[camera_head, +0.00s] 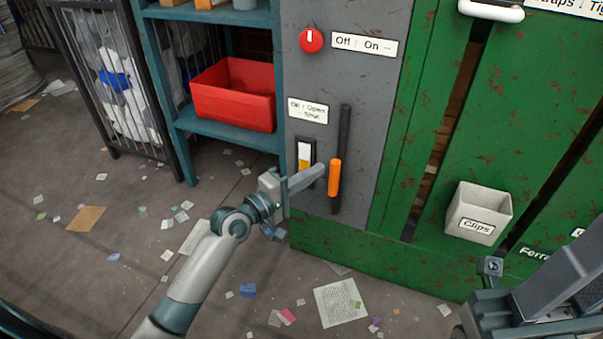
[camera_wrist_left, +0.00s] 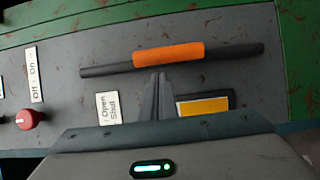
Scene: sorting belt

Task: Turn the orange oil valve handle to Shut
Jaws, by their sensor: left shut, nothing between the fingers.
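The orange oil valve handle (camera_head: 335,178) is an orange grip on a long dark bar, standing about upright on the grey panel. In the left wrist view the orange grip (camera_wrist_left: 168,54) lies across, just beyond my fingertips. My left gripper (camera_head: 321,170) is shut and empty, its tips close beside the orange grip on its left; I cannot tell if they touch. Its closed fingers also show in the left wrist view (camera_wrist_left: 160,77). The Open/Shut label (camera_head: 307,110) is above left of the handle. My right gripper (camera_head: 490,266) is partly in view at the lower right; its jaws are unclear.
A white-and-amber gauge (camera_head: 305,157) sits left of the handle. A red knob (camera_head: 311,40) with an Off/On label (camera_head: 364,44) is above. A grey Clips bin (camera_head: 478,213) hangs on the green panel. A red bin (camera_head: 234,95) stands on the shelf; paper scraps litter the floor.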

